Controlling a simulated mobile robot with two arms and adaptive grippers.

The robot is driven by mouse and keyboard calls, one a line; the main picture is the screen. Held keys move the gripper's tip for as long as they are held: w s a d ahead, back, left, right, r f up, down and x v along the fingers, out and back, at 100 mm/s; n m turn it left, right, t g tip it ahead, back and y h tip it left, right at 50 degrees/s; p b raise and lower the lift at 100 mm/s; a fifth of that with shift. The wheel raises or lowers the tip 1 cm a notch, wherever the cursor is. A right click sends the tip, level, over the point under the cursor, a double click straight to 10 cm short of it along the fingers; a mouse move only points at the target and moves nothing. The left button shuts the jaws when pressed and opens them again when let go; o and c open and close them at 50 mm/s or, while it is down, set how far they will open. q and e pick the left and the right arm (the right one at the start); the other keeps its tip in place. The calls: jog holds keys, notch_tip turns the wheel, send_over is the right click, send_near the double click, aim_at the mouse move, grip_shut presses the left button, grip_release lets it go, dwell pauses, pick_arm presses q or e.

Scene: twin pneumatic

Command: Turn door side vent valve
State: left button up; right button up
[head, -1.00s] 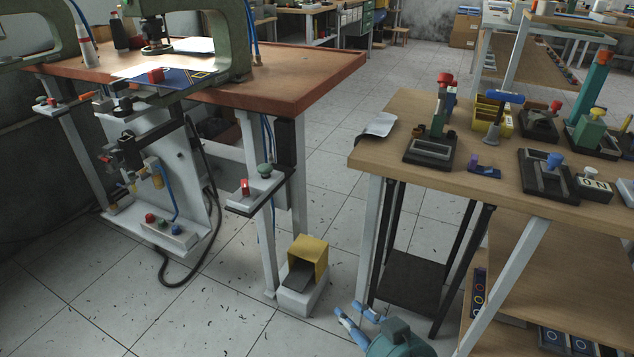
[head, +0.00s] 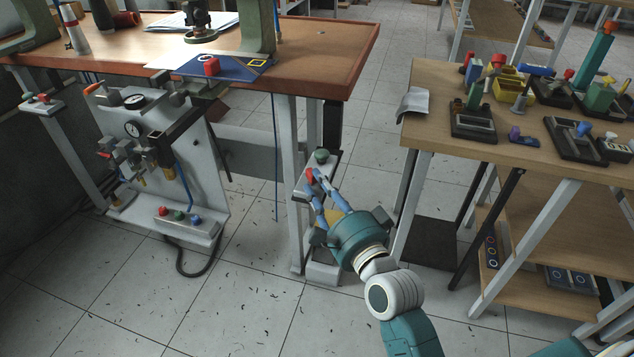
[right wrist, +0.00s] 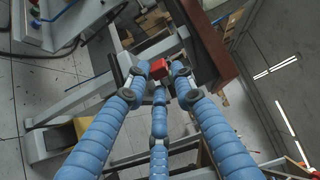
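My right gripper (head: 314,187) is at the small white bracket on the table's right leg. Its blue fingers are spread around a red part (head: 310,176) there; in the right wrist view a red block (right wrist: 154,72) shows between the spread fingertips (right wrist: 160,78). I cannot tell whether they touch it. A green knob (head: 322,155) sits just behind the red part. I cannot tell which part is the vent valve. My left gripper is not in view.
The wooden press table (head: 310,55) stands above the panel. A workbench (head: 430,110) with fixtures stands close to the right of my arm. A yellow-hooded pedal is partly hidden behind my gripper. A button box (head: 180,222) sits at the panel's foot.

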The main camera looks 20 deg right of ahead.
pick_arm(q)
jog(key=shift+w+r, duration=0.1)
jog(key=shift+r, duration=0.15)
pick_arm(e)
jog(key=shift+w+a, duration=0.2)
jog(key=shift+w, duration=0.65)
grip_shut()
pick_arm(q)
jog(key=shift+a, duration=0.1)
